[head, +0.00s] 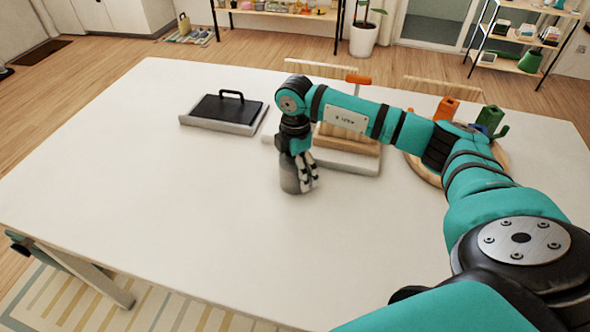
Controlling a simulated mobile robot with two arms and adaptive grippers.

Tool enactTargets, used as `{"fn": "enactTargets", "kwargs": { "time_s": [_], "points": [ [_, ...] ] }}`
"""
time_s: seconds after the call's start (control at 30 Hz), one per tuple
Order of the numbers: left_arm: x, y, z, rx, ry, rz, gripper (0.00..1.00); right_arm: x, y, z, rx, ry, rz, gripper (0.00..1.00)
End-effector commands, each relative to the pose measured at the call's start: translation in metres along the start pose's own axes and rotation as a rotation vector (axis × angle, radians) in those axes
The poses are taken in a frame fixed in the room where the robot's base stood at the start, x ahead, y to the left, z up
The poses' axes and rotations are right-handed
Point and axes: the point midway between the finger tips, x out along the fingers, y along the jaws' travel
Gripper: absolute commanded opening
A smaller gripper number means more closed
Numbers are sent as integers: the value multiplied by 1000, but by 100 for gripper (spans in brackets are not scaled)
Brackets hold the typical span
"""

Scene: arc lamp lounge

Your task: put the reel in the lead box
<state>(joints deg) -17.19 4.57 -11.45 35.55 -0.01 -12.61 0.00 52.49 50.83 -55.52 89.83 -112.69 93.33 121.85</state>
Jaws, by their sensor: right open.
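A short grey cylinder (290,178), which looks like the reel, stands upright on the white table (160,215) near its middle. My right gripper (308,182) is open and points down at the cylinder's right side, its pale fingers overlapping it in the picture. I cannot tell whether they touch it. A low grey box with a black top and a black handle (232,96), possibly the lead box, sits farther back to the left.
Behind my right arm, partly hidden, is a wooden block (350,143) on a pale base, with an orange handle (358,79) above. A round wooden tray (419,166) holds orange and green mugs at the right. Chairs stand behind. The table's left and front are clear.

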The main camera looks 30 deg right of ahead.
Motion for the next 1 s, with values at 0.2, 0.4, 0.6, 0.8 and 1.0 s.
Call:
{"fn": "enactTargets", "kwargs": {
  "time_s": [0.2, 0.4, 0.6, 0.8, 1.0],
  "points": [
    [0, 0, 0, 0, 0, 0, 0, 0, 0, 0, 0, 0, 0, 84],
    [0, 0, 0, 0, 0, 0, 0, 0, 0, 0, 0, 0, -1, 58],
    [0, 0, 0, 0, 0, 0, 0, 0, 0, 0, 0, 0, 0, 32],
    [0, 0, 0, 0, 0, 0, 0, -1, 0, 0, 1, 0, 2, 26],
    [1, 0, 0, 0, 0, 0, 0, -2, 0, 0, 1, 0, 2, 26]
  ]
}}
